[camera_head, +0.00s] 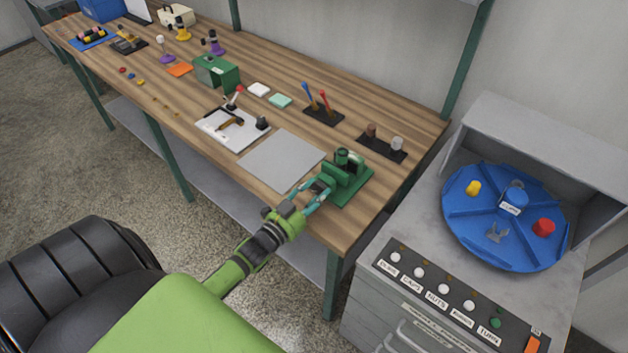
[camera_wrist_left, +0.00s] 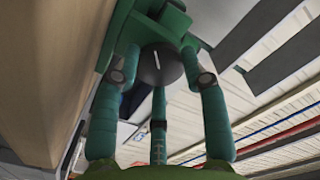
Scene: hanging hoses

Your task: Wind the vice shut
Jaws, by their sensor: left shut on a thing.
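The green vice (camera_head: 346,173) stands on its green base plate near the front right end of the wooden workbench. My left arm reaches in from below, and the teal fingers of my left gripper (camera_head: 321,187) are at the vice's near side. In the left wrist view, the fingers of my left gripper (camera_wrist_left: 160,72) close around a dark round knob (camera_wrist_left: 160,66) with a short white line on its face. The green vice body (camera_wrist_left: 155,22) shows behind the knob. How wide the vice jaws stand is too small to tell. My right gripper is not in view.
A grey mat (camera_head: 282,160) lies left of the vice, with a clipboard (camera_head: 232,128) beyond it. A black rack with two pegs (camera_head: 382,147) stands behind. At the right is a grey cabinet with a blue turntable (camera_head: 470,225) and a labelled button panel (camera_head: 450,296).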

